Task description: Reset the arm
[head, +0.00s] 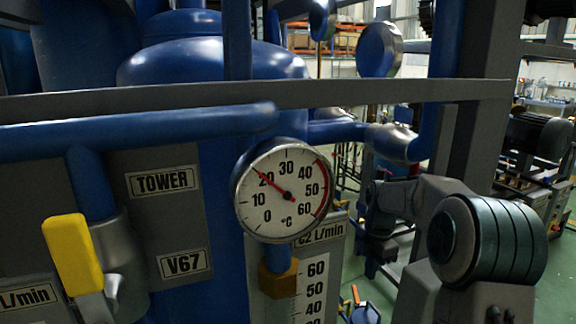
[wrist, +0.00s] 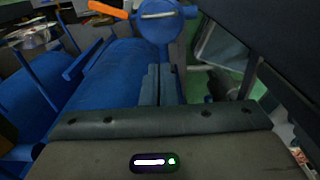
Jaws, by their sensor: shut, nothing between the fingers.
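My arm (head: 487,240) is folded at the right of the head view, with a large dark ribbed joint turned towards the camera. My gripper (wrist: 159,72) shows in the wrist view, with its two dark fingers side by side and shut, holding nothing. The fingers appear in front of blue equipment, and I cannot tell the distance between them. The gripper itself cannot be made out in the head view.
A dial gauge (head: 285,191), a yellow valve handle (head: 77,254) and a blue tower tank (head: 215,65) stand close at the left. A grey beam (head: 330,95) crosses above. An orange handle (wrist: 108,10) shows in the wrist view. Green floor (head: 550,285) is visible at right.

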